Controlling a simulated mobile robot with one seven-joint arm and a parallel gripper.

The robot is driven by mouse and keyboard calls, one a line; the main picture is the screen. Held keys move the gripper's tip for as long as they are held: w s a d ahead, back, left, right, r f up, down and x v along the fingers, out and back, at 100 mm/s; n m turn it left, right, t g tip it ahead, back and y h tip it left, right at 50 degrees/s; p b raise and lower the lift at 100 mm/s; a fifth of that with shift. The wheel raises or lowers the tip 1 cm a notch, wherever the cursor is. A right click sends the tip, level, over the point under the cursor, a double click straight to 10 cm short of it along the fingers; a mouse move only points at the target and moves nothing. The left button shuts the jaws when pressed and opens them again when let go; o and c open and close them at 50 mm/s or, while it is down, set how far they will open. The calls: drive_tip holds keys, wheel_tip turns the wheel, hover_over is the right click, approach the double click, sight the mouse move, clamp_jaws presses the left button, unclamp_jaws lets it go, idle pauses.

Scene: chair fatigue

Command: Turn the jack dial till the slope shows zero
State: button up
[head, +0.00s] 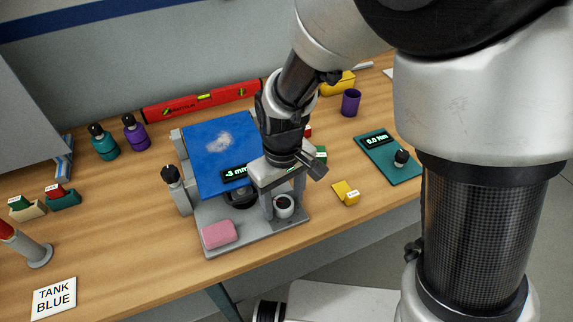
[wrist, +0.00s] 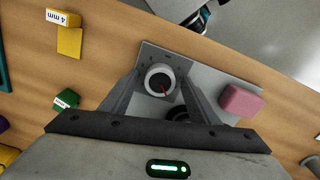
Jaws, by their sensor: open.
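A blue tilting plate (head: 215,150) sits on a grey stand. The dark display (head: 236,173) at its front edge reads about -3 mm; my gripper partly covers the end of the reading. A round white-rimmed dial (head: 284,206) with a dark face stands on the stand's base at front right. The wrist view shows this dial (wrist: 160,80) with a red mark on its face. My gripper (wrist: 160,88) is open and points down over the dial, with one finger to each side. I cannot tell whether the fingers touch it.
A pink block (head: 219,234) lies on the stand's base left of the dial. A black knob (head: 171,174) is at the stand's left. A yellow block (head: 346,193) and a teal gauge (head: 388,157) stand to the right. A red level (head: 200,100) lies behind.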

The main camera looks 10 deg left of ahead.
sight(283, 202)
wheel_tip(283, 202, up, 17)
drive_tip(key=p, duration=0.2)
drive_tip(key=shift+r, duration=0.1)
idle(0.3)
